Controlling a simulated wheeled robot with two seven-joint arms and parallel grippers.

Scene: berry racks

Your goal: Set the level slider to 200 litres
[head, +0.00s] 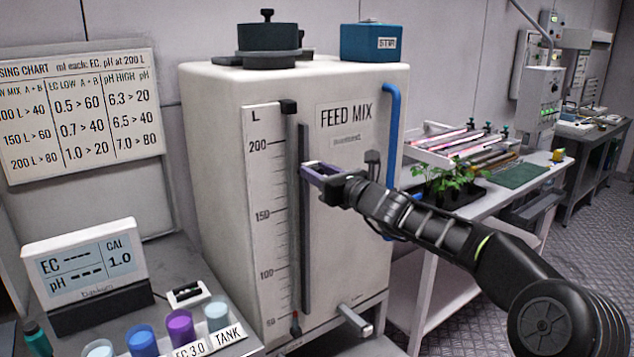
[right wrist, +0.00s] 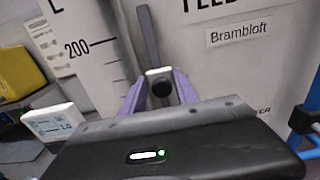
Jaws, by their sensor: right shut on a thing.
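The white feed mix tank (head: 225,140) stands in the middle of the head view. Its level scale (head: 265,235) has litre marks, with 200 near the top. A dark vertical slider rail (head: 305,265) runs beside the scale. My right gripper (head: 318,170) is at the rail, a little below the 200 mark as seen from the head. In the right wrist view its purple fingers (right wrist: 158,88) are shut on the slider knob (right wrist: 160,80), a pale block with a black round spot. In the head view the gripper hides the knob. My left gripper is not in view.
A blue pipe (head: 390,130) runs down the tank's right side. A lower valve handle (head: 355,320) juts out at the front. The EC and pH meter (head: 85,265) and several cups (head: 180,327) stand at left. A dosing chart (head: 80,115) hangs behind.

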